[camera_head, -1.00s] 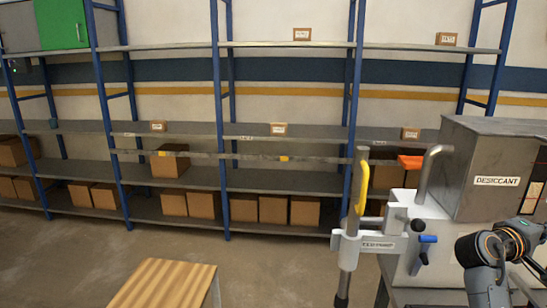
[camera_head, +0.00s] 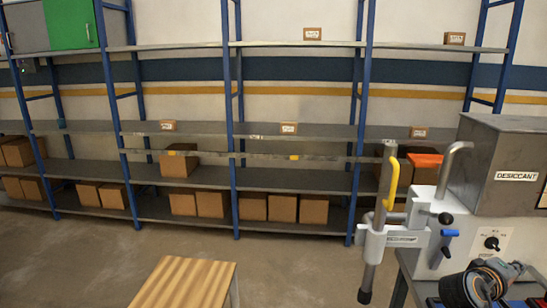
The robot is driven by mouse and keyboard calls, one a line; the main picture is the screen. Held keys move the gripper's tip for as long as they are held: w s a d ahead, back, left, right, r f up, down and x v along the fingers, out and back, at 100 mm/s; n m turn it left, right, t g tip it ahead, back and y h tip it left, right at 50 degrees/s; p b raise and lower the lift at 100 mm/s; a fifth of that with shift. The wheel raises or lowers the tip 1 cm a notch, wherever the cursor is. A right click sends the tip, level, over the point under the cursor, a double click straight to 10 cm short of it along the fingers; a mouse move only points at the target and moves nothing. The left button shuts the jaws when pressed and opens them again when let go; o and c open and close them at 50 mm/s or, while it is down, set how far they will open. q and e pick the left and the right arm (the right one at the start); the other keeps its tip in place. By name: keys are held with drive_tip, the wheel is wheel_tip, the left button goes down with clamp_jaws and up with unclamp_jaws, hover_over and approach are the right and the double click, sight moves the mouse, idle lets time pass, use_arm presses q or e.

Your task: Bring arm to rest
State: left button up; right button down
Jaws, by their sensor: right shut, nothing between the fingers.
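My right arm comes in at the lower right corner, with its dark, orange-ringed joint (camera_head: 460,290) low in the picture. My right gripper (camera_head: 516,268) shows small and partly cut up by the arm, in front of the white machine's lower part. It is shut, and I see nothing held in it. My left arm and gripper are out of view.
A white machine (camera_head: 430,262) with a grey DESICCANT box (camera_head: 500,150), a dial (camera_head: 492,243) and a yellow-handled clamp post (camera_head: 392,185) stands beside the arm. A wooden table (camera_head: 180,285) is front left. Shelves (camera_head: 300,180) with cartons line the wall; floor between is clear.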

drive_tip(key=s+a+f+y, duration=0.4)
drive_tip(key=s+a+f, duration=0.1)
drive_tip(key=a+f, duration=0.35)
drive_tip(key=s+a+f+y, duration=0.35)
drive_tip(key=a+f, duration=0.35)
drive_tip(key=f, duration=0.3)
drive_tip(key=s+a+f+m+g+y, duration=0.1)
drive_tip(key=s+a+f+y, duration=0.25)
drive_tip(key=s+a, duration=0.6)
drive_tip(key=s+a+f+g+y, duration=0.2)
drive_tip(key=s+a+f+y, duration=0.15)
drive_tip(key=s+a, duration=0.65)
wheel_tip(320, 180, down, 27)
drive_tip(key=s+d+b, duration=0.1)
drive_tip(key=d+b, duration=0.1)
drive_tip(key=b, duration=0.2)
use_arm(q)
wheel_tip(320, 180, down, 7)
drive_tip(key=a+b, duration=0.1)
drive_tip(key=b, duration=0.1)
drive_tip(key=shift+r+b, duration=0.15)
drive_tip(key=shift+b, duration=0.2)
use_arm(e)
drive_tip(key=s+d+f+g, duration=0.2)
drive_tip(key=s+f, duration=1.5)
drive_tip(key=f, duration=0.4)
drive_tip(key=shift+s+d, duration=0.2)
drive_tip(key=shift+d, duration=0.15)
